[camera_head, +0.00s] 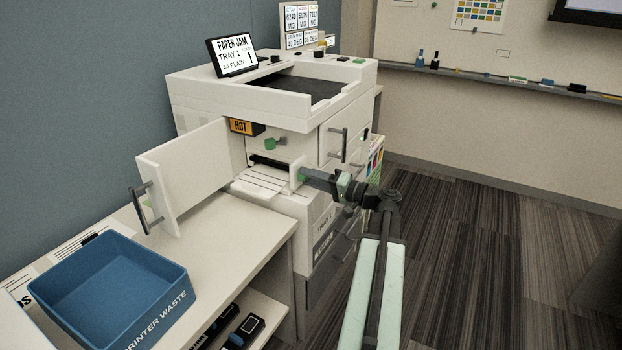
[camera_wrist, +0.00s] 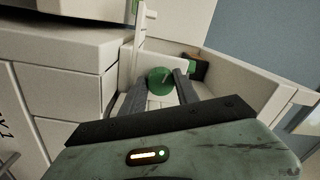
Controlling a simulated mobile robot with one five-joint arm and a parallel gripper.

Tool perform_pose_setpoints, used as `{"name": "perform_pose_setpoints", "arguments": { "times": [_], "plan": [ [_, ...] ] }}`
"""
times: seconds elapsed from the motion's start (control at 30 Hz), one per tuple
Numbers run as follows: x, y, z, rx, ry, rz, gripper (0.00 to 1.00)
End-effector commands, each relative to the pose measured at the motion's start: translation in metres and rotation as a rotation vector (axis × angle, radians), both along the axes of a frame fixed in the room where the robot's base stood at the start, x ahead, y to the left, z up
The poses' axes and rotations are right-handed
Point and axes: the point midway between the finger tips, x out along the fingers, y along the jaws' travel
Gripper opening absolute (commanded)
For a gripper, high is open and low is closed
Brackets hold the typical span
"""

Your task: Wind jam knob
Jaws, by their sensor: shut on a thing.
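The green round jam knob (camera_wrist: 159,83) sits between my gripper's two dark fingers in the wrist view, with a light mark on its face. My gripper (camera_head: 308,178) reaches in from the right and is shut on the knob. The white printer (camera_head: 205,100) has its front door (camera_head: 185,175) swung open to the left. Its tilted screen (camera_head: 232,54) reads "PAPER JAM, TRAY 1".
A green lever (camera_head: 275,143) and an orange "HOT" label (camera_head: 241,127) are inside the bay. A blue "PRINTER WASTE" bin (camera_head: 150,327) stands on the white table (camera_head: 225,222) at left. Open carpet (camera_head: 480,250) lies to the right.

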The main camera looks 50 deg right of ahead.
Motion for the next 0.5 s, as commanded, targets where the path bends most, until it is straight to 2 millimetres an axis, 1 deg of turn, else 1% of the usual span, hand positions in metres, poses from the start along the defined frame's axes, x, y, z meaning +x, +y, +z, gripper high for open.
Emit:
{"name": "perform_pose_setpoints", "arguments": {
  "times": [0.2, 0.5],
  "plan": [
    [0.0005, 0.0003, 0.0013, 0.149, 0.035, 0.0, 0.0],
    [0.0007, 0.0006, 0.0017, 0.269, 0.063, -0.001, 0.0]
  ]
}}
